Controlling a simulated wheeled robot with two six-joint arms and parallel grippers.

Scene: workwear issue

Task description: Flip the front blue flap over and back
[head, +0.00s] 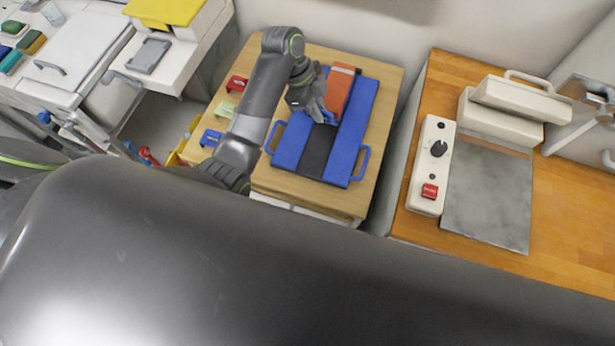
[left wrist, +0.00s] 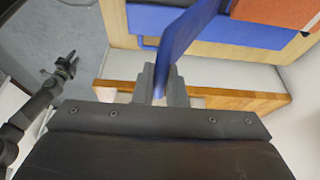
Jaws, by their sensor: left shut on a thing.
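A folding board lies on the wooden worktop, with blue side panels (head: 352,130) and a dark middle strip (head: 316,152). An orange-red folded cloth (head: 337,93) lies on its far middle part, and shows at the top right of the left wrist view (left wrist: 275,12). My left gripper (head: 318,110) is over the middle of the board, just in front of the cloth. In the left wrist view its fingers (left wrist: 162,85) are shut on a blue flap (left wrist: 182,36), which stands steeply tilted up from the board. In the head view the gripper hides most of this flap.
Blue loop handles stick out at the board's left (head: 275,137) and right (head: 363,163). A press (head: 500,110) stands on the right bench. A dark arm end (left wrist: 66,66), seemingly my right gripper, shows small in the left wrist view.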

